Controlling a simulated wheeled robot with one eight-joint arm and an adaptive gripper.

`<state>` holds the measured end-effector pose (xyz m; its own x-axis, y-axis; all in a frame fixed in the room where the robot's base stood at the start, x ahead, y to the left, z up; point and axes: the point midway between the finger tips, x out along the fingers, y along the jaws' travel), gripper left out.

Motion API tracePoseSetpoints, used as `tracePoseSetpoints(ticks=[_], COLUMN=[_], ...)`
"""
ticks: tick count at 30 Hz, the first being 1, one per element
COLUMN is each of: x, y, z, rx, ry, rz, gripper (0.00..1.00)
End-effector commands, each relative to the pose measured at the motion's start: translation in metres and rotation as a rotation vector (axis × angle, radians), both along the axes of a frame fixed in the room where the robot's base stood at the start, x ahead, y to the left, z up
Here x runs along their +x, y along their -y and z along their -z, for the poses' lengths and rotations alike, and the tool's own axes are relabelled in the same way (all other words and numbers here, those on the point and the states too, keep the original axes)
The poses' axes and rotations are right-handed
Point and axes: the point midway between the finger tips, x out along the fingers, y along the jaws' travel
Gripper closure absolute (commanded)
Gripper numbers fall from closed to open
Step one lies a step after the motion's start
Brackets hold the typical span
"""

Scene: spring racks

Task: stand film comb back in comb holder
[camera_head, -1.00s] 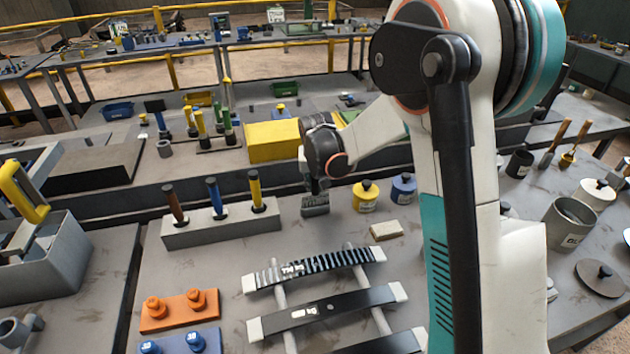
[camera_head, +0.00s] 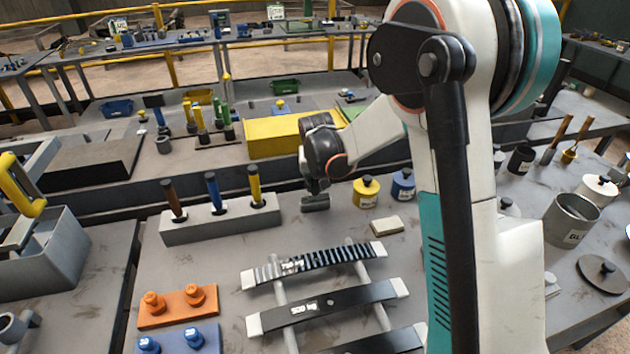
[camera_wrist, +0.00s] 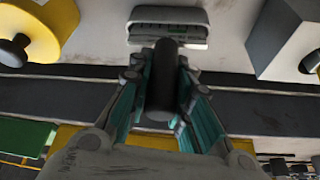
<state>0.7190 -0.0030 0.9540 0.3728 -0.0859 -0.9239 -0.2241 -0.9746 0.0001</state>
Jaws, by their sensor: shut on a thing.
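My gripper (camera_head: 316,186) is low over the bench, beside the yellow pot. In the wrist view my gripper (camera_wrist: 160,100) is shut on the film comb's dark round handle (camera_wrist: 161,85), between its teal-lined fingers. At the handle's far end is a pale grey piece with a slotted edge (camera_wrist: 168,25). It also shows as a small grey piece (camera_head: 315,203) right below my gripper in the head view. I cannot tell whether this is the comb's body, the comb holder or both. The comb's lower edge and its contact with the holder are hidden.
A grey block (camera_head: 190,233) with brown, blue and yellow handles stands to the left. Yellow (camera_head: 365,193) and blue (camera_head: 403,186) pots stand close on the right. A pale block (camera_head: 387,224) and striped spring strips (camera_head: 320,264) lie in front.

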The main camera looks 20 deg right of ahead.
Motion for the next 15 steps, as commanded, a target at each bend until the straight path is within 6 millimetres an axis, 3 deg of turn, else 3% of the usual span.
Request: tracePoseSetpoints(ticks=[15], x=[0.0000], y=[0.0000], z=[0.0100], rx=[0.000], ry=[0.000], rz=[0.000], gripper=[1.00])
